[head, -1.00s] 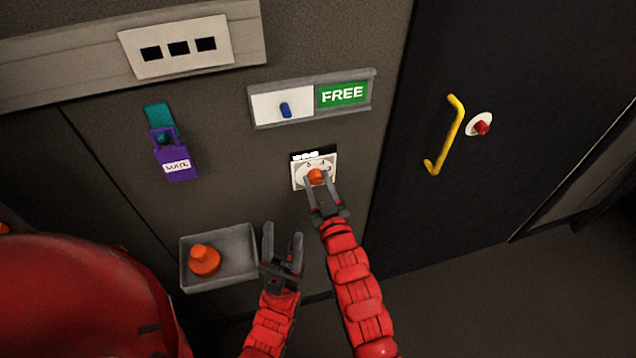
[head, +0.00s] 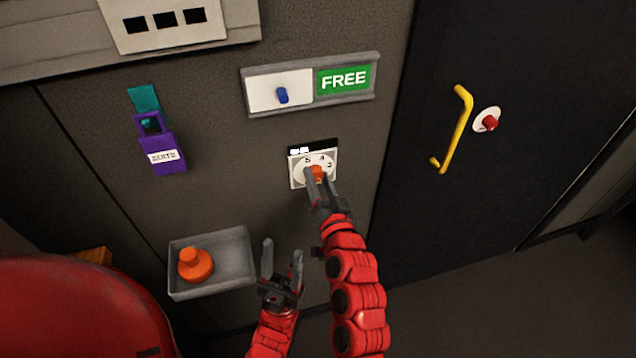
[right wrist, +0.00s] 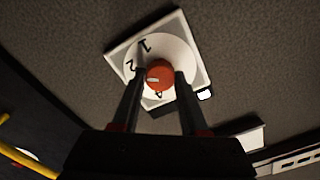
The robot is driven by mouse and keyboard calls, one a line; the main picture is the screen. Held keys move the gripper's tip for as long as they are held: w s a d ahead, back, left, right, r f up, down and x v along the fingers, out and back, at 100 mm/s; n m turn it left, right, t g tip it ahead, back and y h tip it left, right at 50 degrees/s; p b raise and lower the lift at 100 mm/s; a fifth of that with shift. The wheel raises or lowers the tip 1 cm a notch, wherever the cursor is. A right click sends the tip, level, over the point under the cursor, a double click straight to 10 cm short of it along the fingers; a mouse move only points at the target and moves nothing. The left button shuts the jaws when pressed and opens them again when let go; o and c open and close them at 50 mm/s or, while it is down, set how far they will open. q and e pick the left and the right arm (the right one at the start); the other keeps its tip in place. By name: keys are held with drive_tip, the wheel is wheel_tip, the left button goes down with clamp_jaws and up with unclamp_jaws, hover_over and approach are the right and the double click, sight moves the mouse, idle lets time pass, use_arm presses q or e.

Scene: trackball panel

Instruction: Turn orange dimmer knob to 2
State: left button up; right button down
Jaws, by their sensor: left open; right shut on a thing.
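The orange dimmer knob (head: 316,174) sits on a white numbered dial plate (head: 297,181) on the grey wall panel. My right gripper (head: 317,176) is shut on the knob, one finger on each side. In the right wrist view the knob (right wrist: 160,74) shows a white mark pointing left, toward the left finger. The digits 1, 2 and 4 show there; 3 seems hidden by that finger. In the head view 5, 4 and 3 show. A black strip (head: 325,147) above the dial shows two white segments. My left gripper (head: 282,248) is open and empty, below the dial.
A grey tray (head: 237,262) with an orange object (head: 195,265) is left of my left gripper. A slider panel (head: 268,98) reading FREE is above the dial. A purple-and-teal covered switch (head: 163,153) is at left, a yellow handle (head: 458,130) at right.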

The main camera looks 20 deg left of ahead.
drive_tip(key=shift+m, duration=0.6)
drive_tip(key=shift+c, duration=2.1)
unclamp_jaws()
drive_tip(key=p+v, duration=0.5)
drive_tip(key=v, duration=1.2)
drive_tip(key=shift+s, duration=0.2)
drive_tip(key=shift+d, duration=0.2)
